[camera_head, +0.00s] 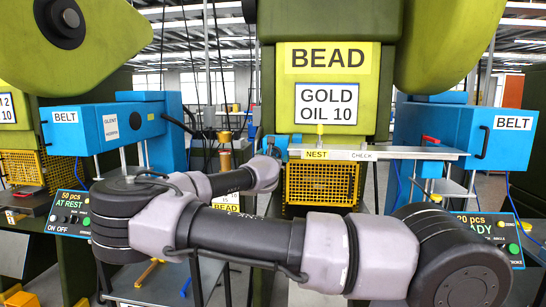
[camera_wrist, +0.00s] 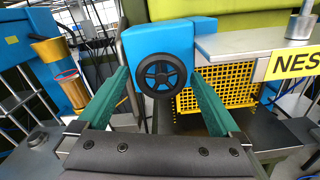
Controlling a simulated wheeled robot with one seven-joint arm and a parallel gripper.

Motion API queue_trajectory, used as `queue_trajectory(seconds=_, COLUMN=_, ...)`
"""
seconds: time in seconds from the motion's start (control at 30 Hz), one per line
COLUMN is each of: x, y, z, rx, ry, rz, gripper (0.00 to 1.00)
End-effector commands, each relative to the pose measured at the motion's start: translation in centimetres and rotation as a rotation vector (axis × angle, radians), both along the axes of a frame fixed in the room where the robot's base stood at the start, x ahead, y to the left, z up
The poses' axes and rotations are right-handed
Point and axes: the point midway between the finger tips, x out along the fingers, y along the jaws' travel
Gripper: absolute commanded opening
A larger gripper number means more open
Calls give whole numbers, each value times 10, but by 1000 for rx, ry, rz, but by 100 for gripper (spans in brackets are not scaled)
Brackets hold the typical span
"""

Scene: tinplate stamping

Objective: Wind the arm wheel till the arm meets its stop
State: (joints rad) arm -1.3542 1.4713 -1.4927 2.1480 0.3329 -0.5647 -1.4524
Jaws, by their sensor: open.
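The black spoked wheel (camera_wrist: 161,76) faces me on the front of a blue block (camera_wrist: 150,42) in the wrist view. My gripper (camera_wrist: 160,73) is open, with one green finger on each side of the wheel. Gaps show between the fingers and the rim, and nothing is held. In the head view the blue block (camera_head: 281,149) shows beside the nest plate, but the wheel is hidden behind my arm. I cannot make out the arm that the wheel drives or its stop.
The metal nest plate (camera_head: 400,152) juts out right of the blue block, above a yellow mesh guard (camera_head: 318,184). A brass-coloured cylinder (camera_wrist: 68,88) stands left of the wheel. Control boxes stand at left (camera_head: 70,212) and right (camera_head: 490,232).

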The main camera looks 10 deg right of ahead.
Motion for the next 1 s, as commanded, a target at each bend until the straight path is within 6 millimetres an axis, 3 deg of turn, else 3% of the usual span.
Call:
queue_trajectory(seconds=0.37, x=7, y=-2, z=0, rx=1, ry=0, rz=0, gripper=100)
queue_trajectory(seconds=0.6, x=7, y=-2, z=0, rx=1, ry=0, rz=0, gripper=17)
queue_trajectory(seconds=1.0, x=7, y=-2, z=0, rx=81, ry=-25, rz=-1, gripper=18)
